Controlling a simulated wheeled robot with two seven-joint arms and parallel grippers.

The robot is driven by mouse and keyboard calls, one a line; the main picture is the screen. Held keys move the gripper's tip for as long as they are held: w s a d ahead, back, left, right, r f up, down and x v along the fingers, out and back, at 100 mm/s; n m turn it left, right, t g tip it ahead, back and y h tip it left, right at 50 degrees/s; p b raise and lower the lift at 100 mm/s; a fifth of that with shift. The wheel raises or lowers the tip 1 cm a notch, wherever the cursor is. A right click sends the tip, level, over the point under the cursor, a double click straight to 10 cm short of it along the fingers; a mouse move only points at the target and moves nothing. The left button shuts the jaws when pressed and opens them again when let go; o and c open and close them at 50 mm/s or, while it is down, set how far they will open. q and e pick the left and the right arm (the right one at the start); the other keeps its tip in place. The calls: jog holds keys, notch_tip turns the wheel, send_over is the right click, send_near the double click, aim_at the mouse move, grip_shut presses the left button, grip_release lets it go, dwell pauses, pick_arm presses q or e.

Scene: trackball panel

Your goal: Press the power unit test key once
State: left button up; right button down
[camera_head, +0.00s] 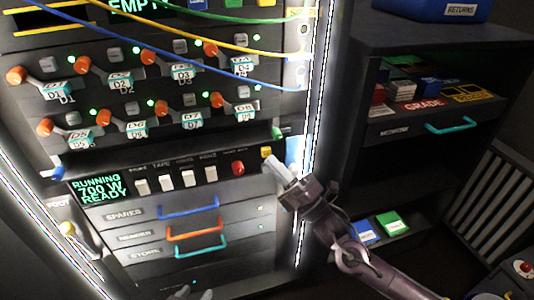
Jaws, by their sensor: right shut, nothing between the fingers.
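The power unit strip has a green-lettered display (98,189) that reads "RUNNING 700 W READY". To its right are several white rocker keys (165,183), a red round button (238,168) and a small yellow key (266,152). Their small labels are too blurred to tell which is the test key. My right gripper (278,172) is shut and empty, with its pale fingertips just below the yellow key and right of the red button. Contact cannot be told. Pale tips at the bottom edge look like my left gripper (194,293), mostly cut off.
Orange-knobbed drive bays (120,125) fill the rack above, with yellow, green and blue cables across them. Drawers with blue (188,207), orange and teal handles lie below. A bright rack edge (312,130) stands close to my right gripper. A dark shelf cabinet (420,165) is at right.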

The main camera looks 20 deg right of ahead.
jog(key=shift+w, duration=0.1)
jog(key=shift+w, duration=0.35)
jog(key=shift+w+b, duration=0.35)
jog(key=shift+w, duration=0.05)
dwell(0.7)
jog(key=shift+s, duration=0.1)
jog(key=shift+s+p, duration=0.5)
jog(key=shift+s, duration=0.25)
jog(key=s+p, duration=0.2)
jog(key=s, duration=0.3)
jog(key=shift+d+p, duration=0.1)
jog(key=shift+p, duration=0.25)
